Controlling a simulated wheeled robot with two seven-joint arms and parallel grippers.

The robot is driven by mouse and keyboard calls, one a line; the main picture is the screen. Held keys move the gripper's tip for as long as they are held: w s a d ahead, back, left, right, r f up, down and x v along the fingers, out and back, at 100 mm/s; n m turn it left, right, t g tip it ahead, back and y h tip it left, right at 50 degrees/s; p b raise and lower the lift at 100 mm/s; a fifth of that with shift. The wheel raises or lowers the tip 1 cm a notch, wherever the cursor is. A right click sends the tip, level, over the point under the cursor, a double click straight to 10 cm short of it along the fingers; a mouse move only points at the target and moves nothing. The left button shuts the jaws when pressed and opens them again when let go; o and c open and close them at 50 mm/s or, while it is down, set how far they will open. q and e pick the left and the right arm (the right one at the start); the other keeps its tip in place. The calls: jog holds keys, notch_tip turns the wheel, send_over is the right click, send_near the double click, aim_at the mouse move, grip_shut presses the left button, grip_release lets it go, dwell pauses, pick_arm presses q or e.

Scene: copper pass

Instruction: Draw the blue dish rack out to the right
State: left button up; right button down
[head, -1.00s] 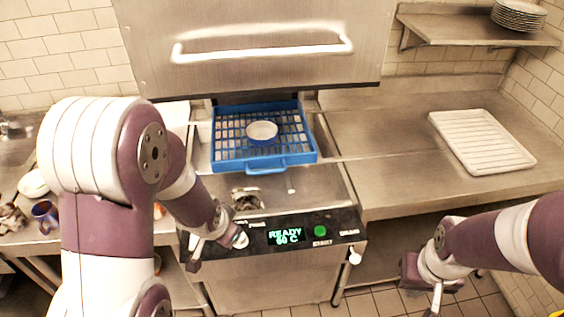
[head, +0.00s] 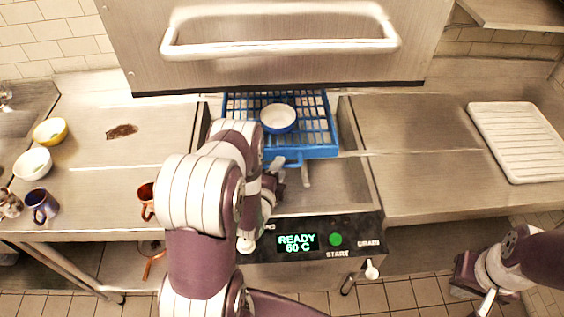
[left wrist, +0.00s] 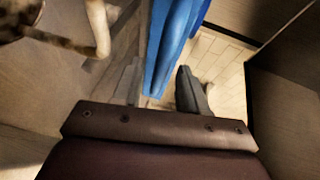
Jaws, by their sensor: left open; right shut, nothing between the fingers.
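The blue dish rack (head: 330,146) sits in the open dishwasher bay under the raised hood, with a blue-and-white bowl (head: 278,118) in it. Its front handle faces me, partly hidden by my left arm. My left gripper (head: 277,172) is open at this handle. In the left wrist view the blue rack (left wrist: 172,40) reaches down between the two open fingers (left wrist: 160,88); I cannot tell whether they touch it. My right gripper (head: 488,303) is shut and empty, low at the right, in front of the counter and away from the rack.
The hood with its long handle (head: 280,46) stands raised above the rack. A right counter (head: 420,170) is bare beside the bay, with a white ribbed tray (head: 520,140) further right. Bowls and mugs (head: 42,205) stand on the left counter. The control panel (head: 345,240) reads READY 60 C.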

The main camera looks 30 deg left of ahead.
pick_arm(q)
jog(key=shift+x, duration=0.95)
jog(key=shift+w, duration=0.3)
grip_shut()
jog(key=w+d+b, duration=0.3)
jog(key=w+d, duration=0.1)
jog(key=d, duration=0.3)
jog(key=w+d+b, duration=0.3)
jog(key=w+d, duration=0.2)
jog(key=d, duration=0.3)
jog(key=w+d+b, duration=0.3)
jog(key=w+d, duration=0.2)
jog(key=d, duration=0.3)
jog(key=shift+d+f, duration=0.1)
jog(key=shift+f, duration=0.05)
jog(key=shift+w+d+b, duration=0.35)
jog(key=shift+w+d, duration=0.05)
jog(key=shift+d, duration=0.2)
grip_release()
